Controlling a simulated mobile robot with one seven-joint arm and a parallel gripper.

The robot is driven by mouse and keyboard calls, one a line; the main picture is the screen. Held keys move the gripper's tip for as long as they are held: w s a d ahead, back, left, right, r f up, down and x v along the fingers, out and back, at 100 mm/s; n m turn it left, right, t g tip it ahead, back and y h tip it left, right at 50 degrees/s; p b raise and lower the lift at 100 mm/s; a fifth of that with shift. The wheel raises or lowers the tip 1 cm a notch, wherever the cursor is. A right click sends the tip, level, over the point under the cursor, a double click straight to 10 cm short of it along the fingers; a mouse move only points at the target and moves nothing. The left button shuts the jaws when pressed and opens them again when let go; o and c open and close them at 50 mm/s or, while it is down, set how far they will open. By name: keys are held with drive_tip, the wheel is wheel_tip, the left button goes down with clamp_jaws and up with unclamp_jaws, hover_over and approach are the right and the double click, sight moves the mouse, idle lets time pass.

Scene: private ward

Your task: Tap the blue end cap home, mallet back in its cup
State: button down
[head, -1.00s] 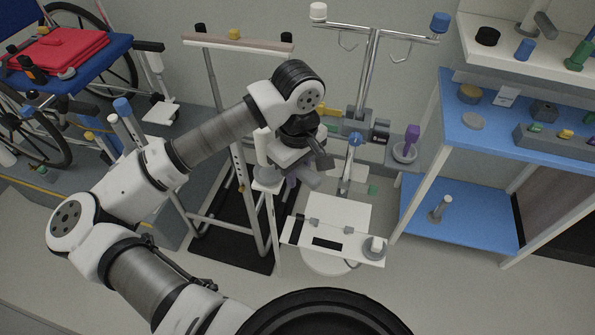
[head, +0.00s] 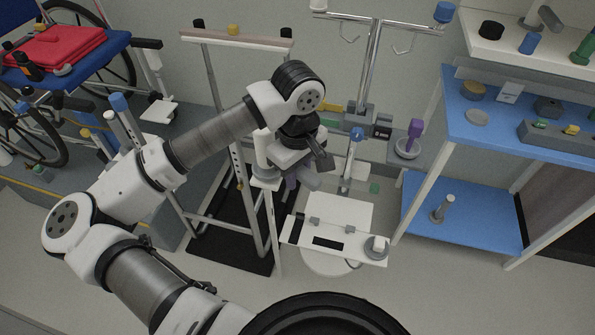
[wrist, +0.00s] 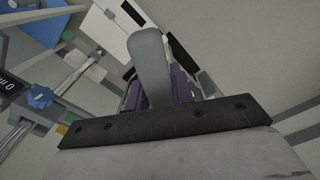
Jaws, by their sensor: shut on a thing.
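My gripper (head: 302,180) points down and right, in front of the white walking frame and above the white plate (head: 338,212). In the wrist view it (wrist: 160,95) is shut on a long grey piece with a rounded end (wrist: 150,55), between purplish fingers. This may be the mallet, but I cannot tell for sure. Several blue caps show: one on the right end of the drip stand's crossbar (head: 444,12), one on a post at left (head: 118,102). I cannot tell which is the end cap. A grey cup (head: 377,247) sits at the plate's right end.
A purple item (head: 414,131) stands in a grey dish (head: 407,152) at the back. A blue knob (head: 357,134) is on the drip stand's clamp. The blue shelf unit (head: 470,235) is at right, the wheelchair (head: 95,52) at left. Floor is free at lower right.

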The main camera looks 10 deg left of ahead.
drive_tip(key=shift+f+b, duration=1.05)
drive_tip(key=shift+b, duration=0.2)
drive_tip(key=shift+d+f+b, duration=0.1)
drive_tip(key=shift+f+b, duration=0.25)
drive_tip(key=shift+b, duration=0.05)
drive_tip(key=c, duration=1.1)
unclamp_jaws()
drive_tip(key=shift+r, duration=0.25)
drive_tip(key=s+d+b, duration=0.1)
drive_tip(key=s+d, duration=0.1)
drive_tip(key=d, duration=0.1)
drive_tip(key=s+d+b, duration=0.1)
drive_tip(key=s+d, duration=0.2)
drive_tip(key=d, duration=0.1)
drive_tip(key=s+d+b, duration=0.1)
drive_tip(key=s+d, duration=0.2)
drive_tip(key=d, duration=0.1)
drive_tip(key=shift+d, duration=0.25)
